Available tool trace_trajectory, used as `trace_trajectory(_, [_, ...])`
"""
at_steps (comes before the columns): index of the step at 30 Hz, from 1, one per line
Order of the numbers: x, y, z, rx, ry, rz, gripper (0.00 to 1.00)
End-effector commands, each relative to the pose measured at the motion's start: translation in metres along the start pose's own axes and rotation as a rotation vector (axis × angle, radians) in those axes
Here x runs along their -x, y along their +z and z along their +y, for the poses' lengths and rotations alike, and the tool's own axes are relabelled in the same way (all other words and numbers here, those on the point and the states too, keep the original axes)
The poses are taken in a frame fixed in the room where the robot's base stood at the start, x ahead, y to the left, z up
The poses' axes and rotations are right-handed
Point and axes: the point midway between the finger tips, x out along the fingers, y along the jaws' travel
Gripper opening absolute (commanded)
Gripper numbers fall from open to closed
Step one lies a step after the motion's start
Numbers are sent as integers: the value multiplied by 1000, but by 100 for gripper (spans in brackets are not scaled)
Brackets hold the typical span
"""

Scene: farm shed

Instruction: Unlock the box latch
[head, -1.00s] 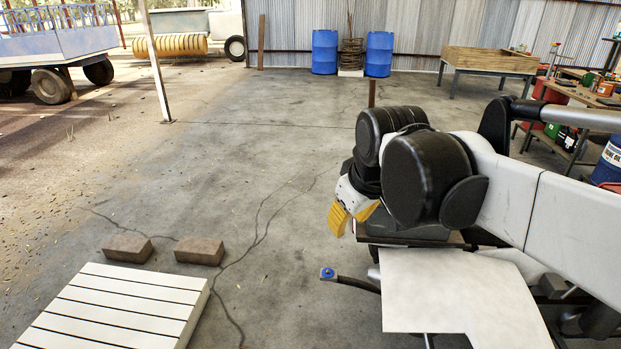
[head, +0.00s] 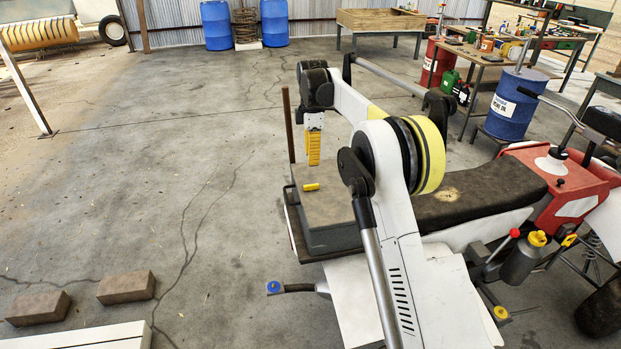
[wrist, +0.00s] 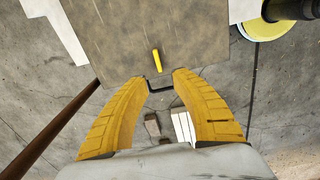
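A grey box (head: 335,232) sits at the rear end of a red and white vehicle's dark seat. Its flat lid (wrist: 125,45) fills the upper middle of the wrist view. A small yellow latch (head: 312,186) lies on the lid near its edge; it also shows in the wrist view (wrist: 157,60), slightly tilted. My gripper (head: 314,163) points down above the latch side of the box. In the wrist view its yellow fingers (wrist: 159,78) are spread and empty, with the latch just beyond the tips, between them. They look apart from the latch.
A brown upright rod (head: 288,125) stands close left of my gripper. The vehicle's seat (head: 478,195) extends right of the box. Bricks (head: 127,287) lie on the floor at lower left. A blue drum (head: 508,108) and workbenches stand behind. The concrete floor at left is mostly clear.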

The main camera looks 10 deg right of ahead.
Motion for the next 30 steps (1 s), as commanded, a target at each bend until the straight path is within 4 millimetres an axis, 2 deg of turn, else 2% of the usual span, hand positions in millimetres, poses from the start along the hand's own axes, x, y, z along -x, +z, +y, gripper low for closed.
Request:
trace_trajectory(8, [-25, -1, 8, 71, -28, -1, 31])
trace_trajectory(21, [-106, 0, 6, 69, -27, -1, 31])
trace_trajectory(25, [-119, 0, 6, 69, -27, -1, 31])
trace_trajectory(30, [-124, 0, 5, 69, -27, -1, 31])
